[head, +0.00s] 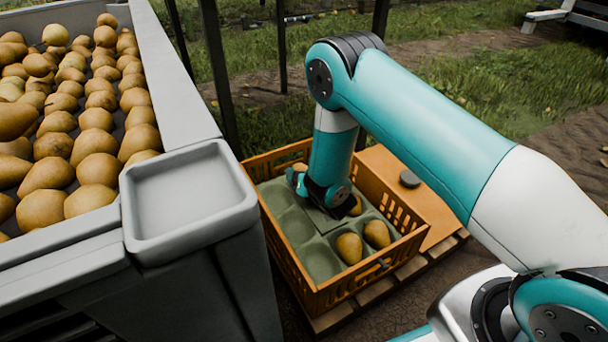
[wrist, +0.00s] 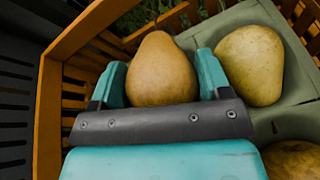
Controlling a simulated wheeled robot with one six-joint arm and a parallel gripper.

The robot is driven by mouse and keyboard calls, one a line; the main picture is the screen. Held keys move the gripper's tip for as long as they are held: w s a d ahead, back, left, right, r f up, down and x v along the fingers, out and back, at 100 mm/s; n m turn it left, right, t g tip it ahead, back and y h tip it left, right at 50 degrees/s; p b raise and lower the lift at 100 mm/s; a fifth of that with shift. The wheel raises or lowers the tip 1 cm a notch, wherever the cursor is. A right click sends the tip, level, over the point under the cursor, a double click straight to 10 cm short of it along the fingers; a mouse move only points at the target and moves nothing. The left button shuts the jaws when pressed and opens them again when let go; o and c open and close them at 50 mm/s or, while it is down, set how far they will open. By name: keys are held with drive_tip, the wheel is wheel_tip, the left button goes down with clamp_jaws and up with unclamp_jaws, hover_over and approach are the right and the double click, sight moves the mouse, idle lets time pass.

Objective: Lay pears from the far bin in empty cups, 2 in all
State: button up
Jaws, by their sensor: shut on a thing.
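The far bin (head: 180,52) at the left holds many brown-yellow pears (head: 74,92). An orange crate (head: 335,291) holds a green cup tray (head: 318,258). My gripper (head: 298,180) is down inside the crate's back part. In the wrist view my gripper (wrist: 162,75) is shut on a brown pear (wrist: 160,68), stem end up in the picture, close to the crate wall. A paler pear (wrist: 250,65) lies just right of it. Two pears (head: 349,248) (head: 377,234) lie in front cups, and another (head: 356,205) shows partly behind my wrist. Cups at the left and front left look empty.
A grey shallow tray (head: 190,195) on the bin's corner is empty and stands beside the crate. Dark posts (head: 218,70) rise behind.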

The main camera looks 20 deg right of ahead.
drive_tip(key=shift+f+b, duration=0.35)
drive_tip(key=shift+f, duration=0.3)
idle(0.4)
